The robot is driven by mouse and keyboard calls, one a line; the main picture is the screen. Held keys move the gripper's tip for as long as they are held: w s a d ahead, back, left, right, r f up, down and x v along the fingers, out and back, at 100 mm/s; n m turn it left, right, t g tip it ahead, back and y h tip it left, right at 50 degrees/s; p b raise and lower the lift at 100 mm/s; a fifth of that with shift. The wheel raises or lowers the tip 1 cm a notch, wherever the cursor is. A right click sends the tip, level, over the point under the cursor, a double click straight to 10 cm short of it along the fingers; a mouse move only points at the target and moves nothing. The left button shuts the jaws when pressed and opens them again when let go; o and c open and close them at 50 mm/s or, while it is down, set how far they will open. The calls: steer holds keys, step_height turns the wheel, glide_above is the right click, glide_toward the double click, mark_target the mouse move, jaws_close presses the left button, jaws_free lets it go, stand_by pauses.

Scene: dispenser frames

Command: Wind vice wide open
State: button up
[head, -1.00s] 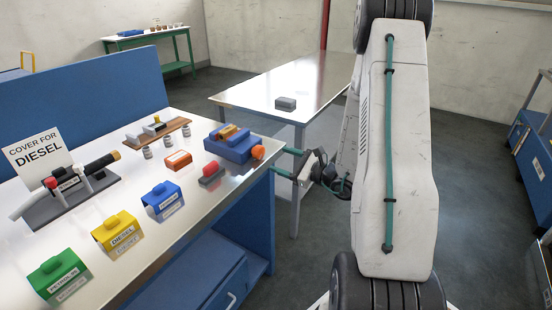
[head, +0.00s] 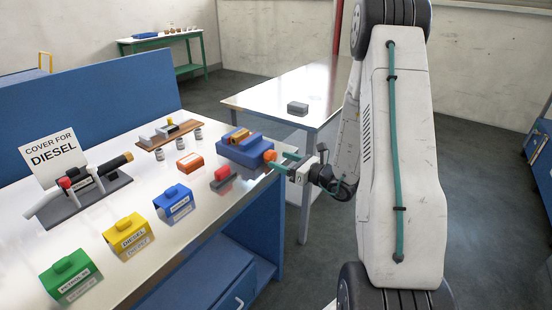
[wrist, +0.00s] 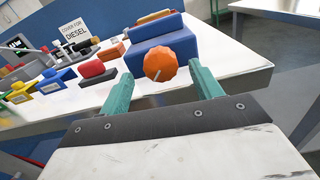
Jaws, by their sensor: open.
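The vice is a blue block (head: 246,150) with an orange-brown piece in its top, near the right end of the white bench. Its round orange knob (head: 269,155) is on the side facing my gripper. My gripper (head: 284,163) has teal fingers and is open, pointing at the knob. In the wrist view the blue vice body (wrist: 150,52) and the knob (wrist: 160,64) are ahead, and the knob, with a white mark line, shows between and beyond the two open fingertips (wrist: 160,80). The fingers look apart from the knob. Whether the vice jaws are parted is unclear.
A red-and-grey block (head: 222,178) and an orange box (head: 189,161) lie left of the vice. Blue (head: 174,203), yellow (head: 126,236) and green (head: 71,277) covers line the front. A sign (head: 52,155) stands behind. A second table (head: 280,95) holds a grey block.

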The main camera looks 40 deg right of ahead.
mark_target(274, 158)
steer(key=shift+x, duration=1.85)
steer(key=c, duration=1)
steer(key=shift+o, duration=0.2)
steer(key=shift+d, duration=0.2)
steer(key=shift+a, duration=0.1)
